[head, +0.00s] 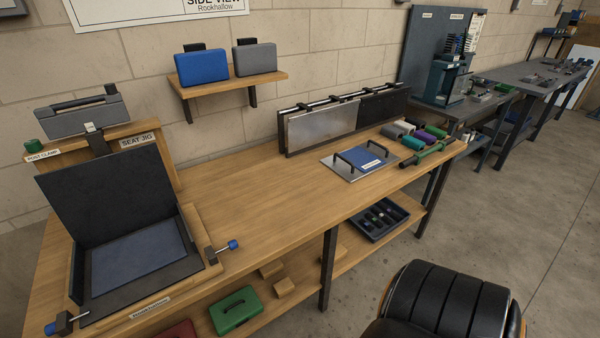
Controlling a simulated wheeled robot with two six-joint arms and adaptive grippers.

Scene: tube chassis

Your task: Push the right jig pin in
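The seat jig (82,290) stands on the left end of the wooden bench, with a dark panel (105,203) tilted up at its back and a blue-grey pad lying in its base. The right jig pin (233,245) has a blue knob on a short metal rod. The rod sticks out to the right of a dark block at the jig's right side, with bare rod showing between knob and block. The left jig pin (50,329) has a matching blue knob at the front left corner. Neither of my grippers is in view.
The bench top (270,205) is clear right of the jig. Farther right are a plate with two handles (361,162), rolls of coloured material (411,143) and upright panels (322,130). A black padded seat (440,305) stands in front. A green case (236,309) sits on the lower shelf.

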